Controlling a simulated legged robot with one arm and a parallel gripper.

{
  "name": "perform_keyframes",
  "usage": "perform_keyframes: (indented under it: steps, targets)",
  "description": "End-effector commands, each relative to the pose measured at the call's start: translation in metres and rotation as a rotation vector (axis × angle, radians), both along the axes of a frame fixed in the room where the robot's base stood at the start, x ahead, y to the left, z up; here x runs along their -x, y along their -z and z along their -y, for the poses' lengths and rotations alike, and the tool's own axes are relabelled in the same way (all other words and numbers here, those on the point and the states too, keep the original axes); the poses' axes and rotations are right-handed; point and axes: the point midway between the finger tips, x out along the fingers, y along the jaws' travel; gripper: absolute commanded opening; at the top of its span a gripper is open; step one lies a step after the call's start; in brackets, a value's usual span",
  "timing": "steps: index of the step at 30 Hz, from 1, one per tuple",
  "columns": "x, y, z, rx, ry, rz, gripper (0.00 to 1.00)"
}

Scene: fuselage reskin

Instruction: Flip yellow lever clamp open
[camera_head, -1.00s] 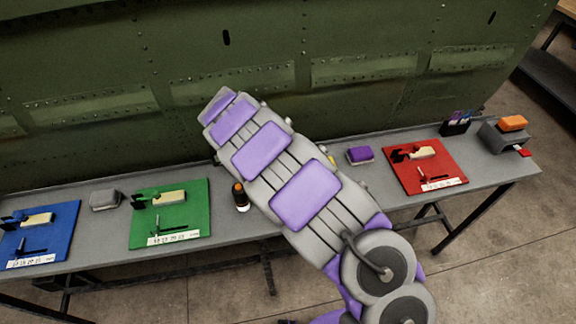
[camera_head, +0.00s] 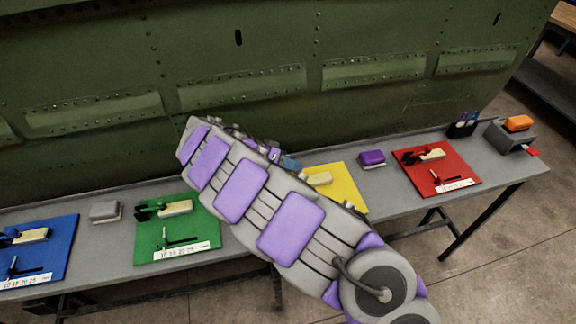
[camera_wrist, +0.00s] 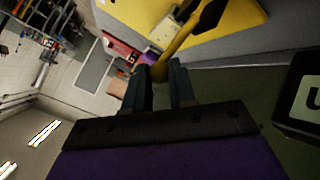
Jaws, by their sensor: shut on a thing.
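The yellow board (camera_head: 345,186) lies on the bench beyond my arm, partly hidden by it. A cream block (camera_head: 319,179) sits on it. In the wrist view the yellow board (camera_wrist: 228,22) fills the upper part, with the cream block (camera_wrist: 166,30) near its edge. A yellow lever handle (camera_wrist: 175,46) runs from a dark clamp part (camera_wrist: 212,14) down to my gripper (camera_wrist: 160,70). My gripper is shut on the handle's end, between its two dark fingers. The lever and clamp are hidden by my arm in the head view.
The green board (camera_head: 180,228), blue board (camera_head: 38,252) and red board (camera_head: 436,166) lie along the grey bench, with a grey block (camera_head: 105,211) and purple block (camera_head: 372,159) between them. A grey holder with an orange block (camera_head: 519,123) stands at the right end. The green riveted panel (camera_head: 240,75) rises behind.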

Motion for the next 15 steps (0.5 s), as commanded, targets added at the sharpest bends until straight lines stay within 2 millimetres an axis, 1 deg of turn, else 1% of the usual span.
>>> perform_keyframes:
  steps: [3,4,6,11,15]
  targets:
    - [0.0004,0.0028,-0.0007,-0.003,-0.001,-0.004,0.00]
    - [0.0004,0.0029,-0.0008,-0.003,-0.001,-0.004,0.27]
    - [0.0004,0.0029,-0.0008,-0.002,-0.001,-0.004,0.34]
    - [0.0012,0.0013,-0.0007,-0.001,-0.001,-0.001,0.49]
    - [0.0013,0.0007,-0.0003,-0.001,0.000,0.000,0.50]
